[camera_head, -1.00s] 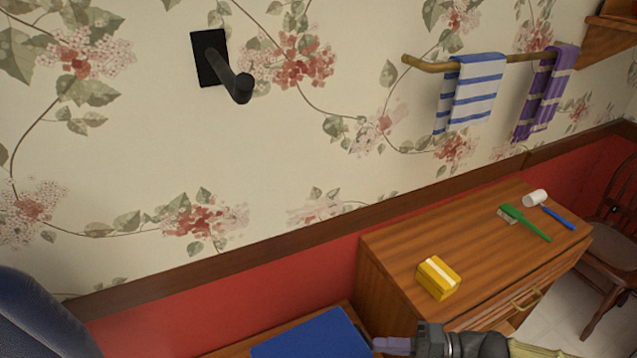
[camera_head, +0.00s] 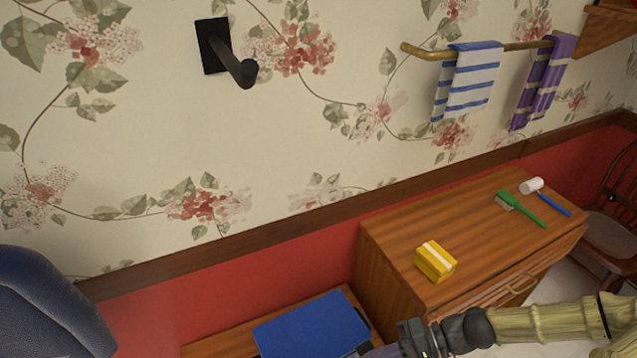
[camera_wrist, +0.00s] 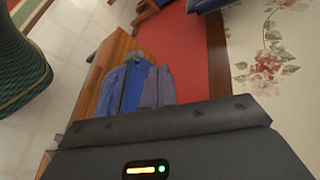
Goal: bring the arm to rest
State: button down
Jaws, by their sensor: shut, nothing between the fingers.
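My arm reaches in from the lower right of the head view, and my gripper (camera_head: 378,352) is at the bottom edge, partly cut off. It is shut and empty, just beside the blue flat object (camera_head: 312,328) on the low wooden surface. In the wrist view my gripper (camera_wrist: 150,88) shows over the blue and wooden surfaces below.
Towels hang on a wall rail (camera_head: 430,52). A black hook (camera_head: 240,70) sticks out left. A dark blue chair (camera_head: 45,305) stands lower left.

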jog(key=w+d+r+n+h+p, duration=0.2)
jog(key=d+r+h, duration=0.3)
jog(key=h, duration=0.6)
jog(key=w+a+r+t+h+p, duration=0.1)
jog(key=w+a+r+t+h, duration=0.1)
jog(key=r, duration=0.9)
jog(key=shift+w+a+r+n+t, duration=0.25)
jog(key=shift+w+n+t, duration=0.15)
jog(key=shift+w+t, duration=0.55)
jog(key=shift+d, duration=0.1)
